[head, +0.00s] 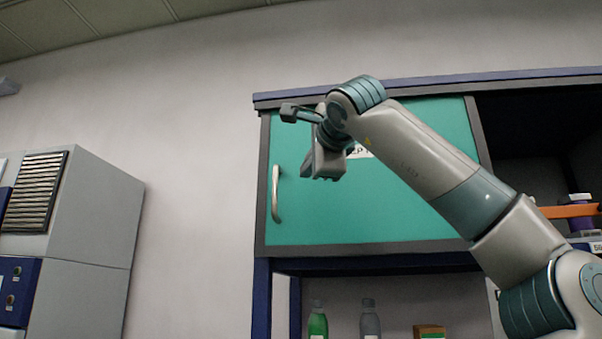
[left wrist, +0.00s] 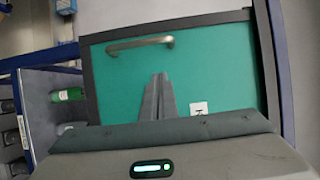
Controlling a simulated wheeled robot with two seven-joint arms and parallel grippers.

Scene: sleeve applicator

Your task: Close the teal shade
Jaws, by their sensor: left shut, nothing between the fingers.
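The teal shade (head: 400,205) is a flat panel with a dark frame on the upper cabinet. It covers the left part of the cabinet front, and the opening to its right is dark and uncovered. Its vertical silver handle (head: 276,194) is near the panel's left edge. My left gripper (head: 325,166) is in front of the panel, right of the handle, with its fingertips not clear there. In the left wrist view its fingers (left wrist: 159,78) are together and empty, pointing at the teal panel (left wrist: 215,65). The handle (left wrist: 140,44) is beyond the fingertips, apart from them. My right gripper is not in view.
Below the shade, an open shelf holds a green bottle (head: 318,324), a grey bottle (head: 368,318) and a small box (head: 429,331). An orange item (head: 570,211) is in the open right compartment. A grey cabinet (head: 90,220) stands at the left, with bare wall between.

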